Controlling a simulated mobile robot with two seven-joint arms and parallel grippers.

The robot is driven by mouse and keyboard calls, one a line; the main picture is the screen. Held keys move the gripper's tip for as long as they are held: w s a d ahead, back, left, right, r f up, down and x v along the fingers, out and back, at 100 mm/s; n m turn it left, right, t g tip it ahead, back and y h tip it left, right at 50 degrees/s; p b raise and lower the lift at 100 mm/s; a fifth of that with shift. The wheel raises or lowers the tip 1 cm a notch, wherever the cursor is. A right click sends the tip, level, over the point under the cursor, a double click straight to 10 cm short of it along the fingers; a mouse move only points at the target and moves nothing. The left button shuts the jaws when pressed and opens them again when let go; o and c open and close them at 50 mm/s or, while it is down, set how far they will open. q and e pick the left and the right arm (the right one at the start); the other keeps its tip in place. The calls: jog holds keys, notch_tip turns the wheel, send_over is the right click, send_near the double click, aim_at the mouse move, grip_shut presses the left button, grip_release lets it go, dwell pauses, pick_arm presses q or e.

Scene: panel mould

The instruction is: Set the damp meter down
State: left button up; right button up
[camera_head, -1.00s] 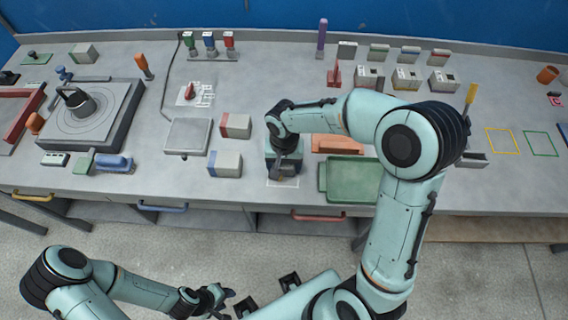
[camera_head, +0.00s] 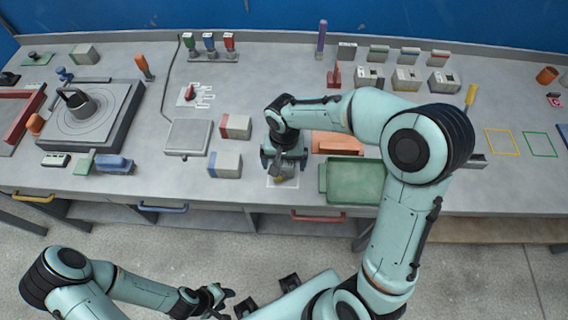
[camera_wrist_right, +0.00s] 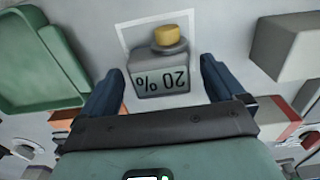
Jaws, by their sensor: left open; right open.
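The damp meter (camera_wrist_right: 158,72) is a small grey block with a "20 %" readout and a yellow knob, seen in the right wrist view. It stands on the bench at a white outlined square (camera_wrist_right: 124,36). In the head view only a small part of the meter (camera_head: 279,172) shows below my right gripper (camera_head: 284,164). In the right wrist view my right gripper (camera_wrist_right: 160,84) is open, with a dark finger on either side of the meter and gaps between. My left gripper (camera_head: 222,301) is open and empty in front of the bench, low in the head view.
A green tray (camera_head: 352,181) stands close to the right of the meter. Two grey blocks with coloured ends, one red (camera_head: 236,126) and one blue (camera_head: 225,165), stand to its left. An orange block (camera_head: 337,143) lies behind the tray. The bench's front edge is near.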

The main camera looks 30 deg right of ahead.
aim_at(284, 163)
notch_tip(284, 163, up, 10)
jog(key=shift+p, duration=0.45)
jog(key=shift+s+f, duration=0.1)
